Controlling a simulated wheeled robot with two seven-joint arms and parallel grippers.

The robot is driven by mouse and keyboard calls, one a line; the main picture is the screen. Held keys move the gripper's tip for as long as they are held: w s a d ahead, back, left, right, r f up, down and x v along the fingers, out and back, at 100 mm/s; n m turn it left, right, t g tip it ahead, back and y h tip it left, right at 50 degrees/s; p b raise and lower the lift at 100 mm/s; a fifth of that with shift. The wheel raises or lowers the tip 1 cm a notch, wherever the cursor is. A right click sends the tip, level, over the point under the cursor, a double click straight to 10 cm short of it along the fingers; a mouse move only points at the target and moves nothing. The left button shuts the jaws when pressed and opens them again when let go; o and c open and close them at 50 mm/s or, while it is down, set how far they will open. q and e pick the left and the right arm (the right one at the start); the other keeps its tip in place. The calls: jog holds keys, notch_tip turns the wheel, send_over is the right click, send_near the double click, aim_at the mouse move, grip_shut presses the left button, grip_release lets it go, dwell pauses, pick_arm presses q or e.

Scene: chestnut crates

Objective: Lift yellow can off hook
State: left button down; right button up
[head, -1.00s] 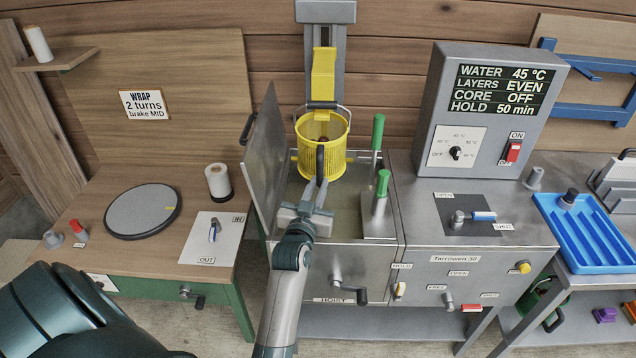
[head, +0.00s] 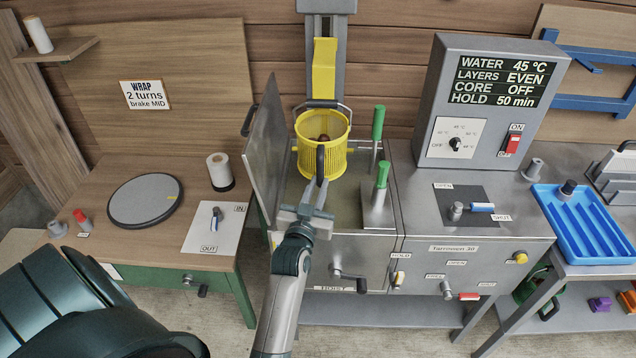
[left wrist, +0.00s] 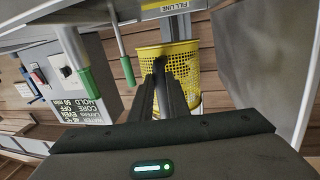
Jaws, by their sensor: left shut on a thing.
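The yellow can (head: 336,158) is a perforated basket with a wire bail and a dark upright handle (head: 320,160) on its near side. It hangs upright over the open steel tank (head: 345,212), with its dark bail grip at the lower end of the yellow hook bracket (head: 324,68). Something brown shows inside. My left gripper (head: 317,186) is shut on the near-side handle. In the left wrist view, which is upside down, the fingers (left wrist: 168,85) meet the handle in front of the can (left wrist: 188,62). My right gripper is not in view.
A raised steel lid (head: 266,150) stands close left of the can. Green-handled levers (head: 378,124) stand close on its right. A grey control box (head: 490,105) is further right, and a wooden table (head: 130,225) with a round disc (head: 145,200) is at left.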

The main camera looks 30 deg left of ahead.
pick_arm(q)
jog(key=shift+s+d+p, duration=0.4)
jog(key=shift+s+d, duration=0.3)
jog(key=shift+s, duration=0.25)
jog(key=shift+s+d+p, duration=0.4)
jog(key=shift+s+d, duration=0.25)
jog(key=shift+s, duration=0.3)
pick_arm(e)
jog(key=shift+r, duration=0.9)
pick_arm(q)
jog(key=shift+a+b+x, duration=0.2)
jog(key=shift+b+x, duration=0.15)
jog(key=shift+x, duration=0.55)
jog(key=shift+a+b+x, duration=0.15)
jog(key=shift+b+x, duration=0.15)
jog(key=shift+x, duration=0.65)
jog(key=shift+s+r, duration=0.15)
jog(key=shift+r, duration=0.05)
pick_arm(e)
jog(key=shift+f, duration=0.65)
pick_arm(q)
jog(key=shift+s+d, duration=0.1)
jog(key=shift+s, duration=0.1)
